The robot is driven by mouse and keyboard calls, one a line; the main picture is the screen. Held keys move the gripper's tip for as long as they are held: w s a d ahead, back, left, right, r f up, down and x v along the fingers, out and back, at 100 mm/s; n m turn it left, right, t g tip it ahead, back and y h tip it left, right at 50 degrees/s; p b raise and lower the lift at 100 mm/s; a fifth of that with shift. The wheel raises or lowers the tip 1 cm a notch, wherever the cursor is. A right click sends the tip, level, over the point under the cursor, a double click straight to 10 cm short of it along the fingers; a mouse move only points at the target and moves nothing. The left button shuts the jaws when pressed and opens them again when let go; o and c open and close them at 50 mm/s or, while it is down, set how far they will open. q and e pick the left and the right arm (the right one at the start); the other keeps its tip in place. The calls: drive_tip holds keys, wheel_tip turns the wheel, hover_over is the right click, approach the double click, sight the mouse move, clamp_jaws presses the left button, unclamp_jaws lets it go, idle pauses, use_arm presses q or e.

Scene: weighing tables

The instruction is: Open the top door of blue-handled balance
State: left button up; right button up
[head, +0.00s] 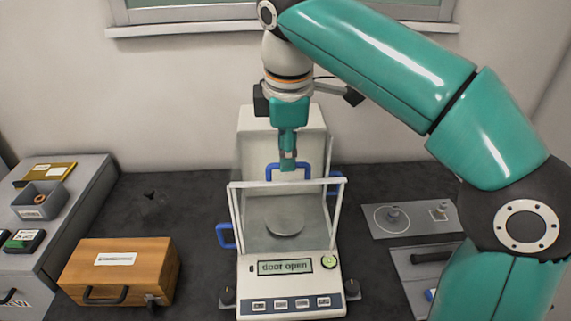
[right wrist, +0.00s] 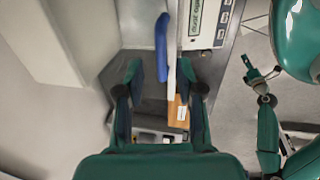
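The blue-handled balance (head: 290,290) stands on the dark bench, with a glass draft shield around its round pan (head: 285,222). Its display (head: 285,267) reads "door open". One blue handle (head: 288,168) is at the top, behind the white front rim; others are on the left side (head: 226,236) and right side (head: 335,182). My right gripper (head: 288,162) points down at the top handle. In the right wrist view, its fingers (right wrist: 161,80) are apart, with a blue handle (right wrist: 161,45) between and beyond them; I see no grip. I cannot tell how far the top door is open.
A wooden case (head: 120,270) is left of the balance, near a grey cabinet (head: 60,245) with small trays. Grey plates (head: 410,215) with small parts lie to the right. The wall and window sill are behind. Dark bench is free between case and balance.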

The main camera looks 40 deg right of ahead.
drive_tip(key=shift+d+f, duration=0.1)
drive_tip(key=shift+f, duration=0.65)
drive_tip(key=shift+w+f, duration=0.1)
drive_tip(key=shift+f, duration=0.1)
clamp_jaws()
